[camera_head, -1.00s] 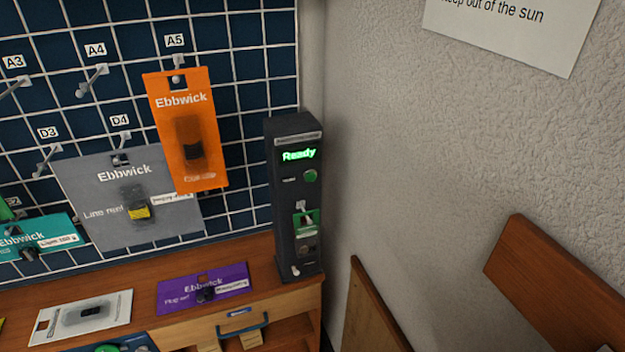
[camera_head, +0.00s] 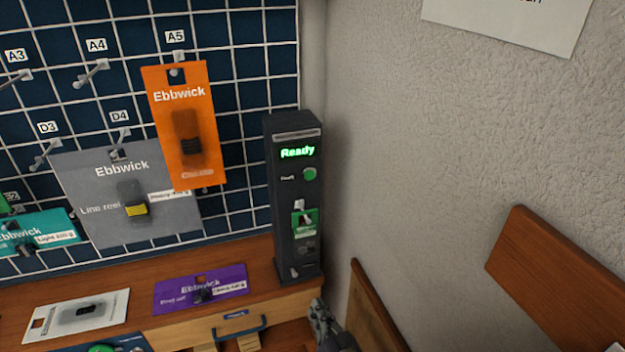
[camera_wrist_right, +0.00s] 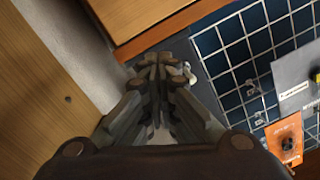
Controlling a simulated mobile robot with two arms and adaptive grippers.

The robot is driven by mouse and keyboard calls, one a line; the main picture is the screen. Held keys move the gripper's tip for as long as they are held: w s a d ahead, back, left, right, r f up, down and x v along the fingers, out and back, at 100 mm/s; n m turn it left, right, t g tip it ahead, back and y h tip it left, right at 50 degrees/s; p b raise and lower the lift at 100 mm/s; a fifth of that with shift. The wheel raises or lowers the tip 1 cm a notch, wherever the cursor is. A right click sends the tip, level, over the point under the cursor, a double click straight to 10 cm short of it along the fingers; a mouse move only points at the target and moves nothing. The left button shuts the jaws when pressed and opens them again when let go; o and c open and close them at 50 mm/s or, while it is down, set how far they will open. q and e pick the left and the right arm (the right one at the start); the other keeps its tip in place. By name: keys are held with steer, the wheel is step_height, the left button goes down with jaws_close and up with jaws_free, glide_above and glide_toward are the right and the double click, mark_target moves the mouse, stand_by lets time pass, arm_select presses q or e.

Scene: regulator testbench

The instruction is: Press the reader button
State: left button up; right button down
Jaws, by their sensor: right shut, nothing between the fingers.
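The reader (camera_head: 295,215) is a tall dark box standing at the right end of the wooden bench, against the grid wall. Its lit green display says "Ready". A round green button (camera_head: 310,174) sits just below the display, with a green-and-white panel under it. My right gripper (camera_head: 322,310) shows at the bottom of the head view, below and slightly right of the reader's base, apart from the button. In the right wrist view the gripper (camera_wrist_right: 158,62) is shut and empty, with part of a dark grey surface behind its fingertips. My left gripper is not in view.
An orange card (camera_head: 188,120) and a grey card (camera_head: 105,225) hang left of the reader. A purple card (camera_head: 175,291) and a white card (camera_head: 50,318) lie on the bench. Wooden panels (camera_head: 570,265) stand on the right, by the plain wall.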

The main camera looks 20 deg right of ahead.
steer(key=r+t, duration=0.1)
steer(key=r, duration=0.4)
steer(key=w+r+m+t, duration=0.1)
steer(key=r+t, duration=0.1)
steer(key=r, duration=0.3)
steer(key=w+d+r+t+b, duration=0.1)
steer(key=r, duration=0.5)
steer(key=shift+w+r+m+t, duration=0.1)
steer(key=shift+m+t, duration=0.2)
steer(key=t+y, duration=0.2)
steer(key=t, duration=0.3)
glide_toward(310, 175)
steer(key=s+r, duration=0.6)
steer(key=r, duration=0.1)
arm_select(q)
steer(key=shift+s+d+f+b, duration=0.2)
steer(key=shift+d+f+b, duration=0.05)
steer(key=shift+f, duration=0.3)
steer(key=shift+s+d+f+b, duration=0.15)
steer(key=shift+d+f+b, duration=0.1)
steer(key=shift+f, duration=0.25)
arm_select(e)
steer(key=shift+s+d+f+m, duration=0.2)
steer(key=shift+d+m, duration=0.05)
steer(key=shift+m, duration=0.05)
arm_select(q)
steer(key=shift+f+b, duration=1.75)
arm_select(e)
steer(key=w, duration=0.9)
